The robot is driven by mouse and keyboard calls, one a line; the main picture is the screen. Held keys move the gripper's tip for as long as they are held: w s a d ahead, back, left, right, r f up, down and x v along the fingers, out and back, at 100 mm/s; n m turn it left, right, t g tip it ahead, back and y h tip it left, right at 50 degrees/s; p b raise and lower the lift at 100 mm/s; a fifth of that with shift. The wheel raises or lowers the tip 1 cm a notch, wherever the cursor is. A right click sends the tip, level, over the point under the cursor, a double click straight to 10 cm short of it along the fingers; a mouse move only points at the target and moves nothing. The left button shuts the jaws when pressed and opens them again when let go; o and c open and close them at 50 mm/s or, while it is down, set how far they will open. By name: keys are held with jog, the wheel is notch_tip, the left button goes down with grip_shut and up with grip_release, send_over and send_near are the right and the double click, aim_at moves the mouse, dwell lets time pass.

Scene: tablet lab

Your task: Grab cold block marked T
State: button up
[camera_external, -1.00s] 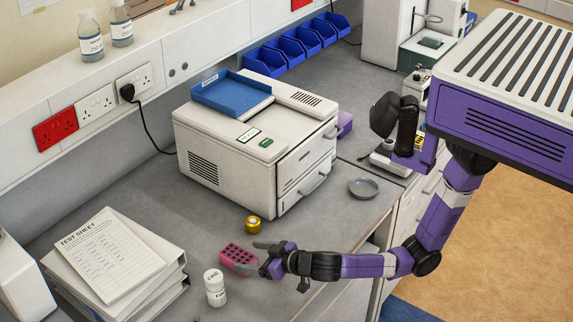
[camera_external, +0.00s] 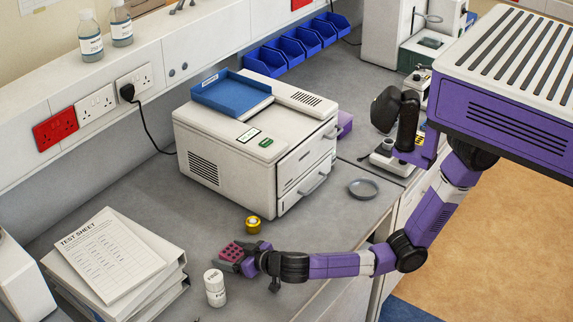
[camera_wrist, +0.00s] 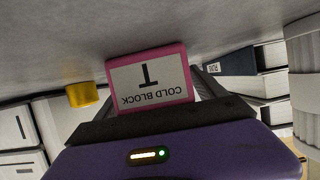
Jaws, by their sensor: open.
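The pink cold block (camera_external: 233,250), with dark wells in its top, stands on the grey bench near its front. In the wrist view the cold block (camera_wrist: 150,78) shows a white label reading "COLD BLOCK" and a large T, upside down in the picture. My gripper (camera_external: 238,260) is open and low at the block, with its fingers beside it. In the wrist view one grey finger shows just right of the block; the other is mostly hidden. I cannot tell whether either finger touches the block.
A white bottle (camera_external: 215,288) stands close in front of the block. A yellow-capped jar (camera_external: 252,225) stands just behind it; it also shows in the wrist view (camera_wrist: 82,95). Binders with a test sheet (camera_external: 105,250) lie left. A white machine (camera_external: 255,145) stands behind. A grey dish (camera_external: 362,189) is right.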

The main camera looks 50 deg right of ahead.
jog(key=c, duration=1.7)
jog(key=shift+r, duration=0.1)
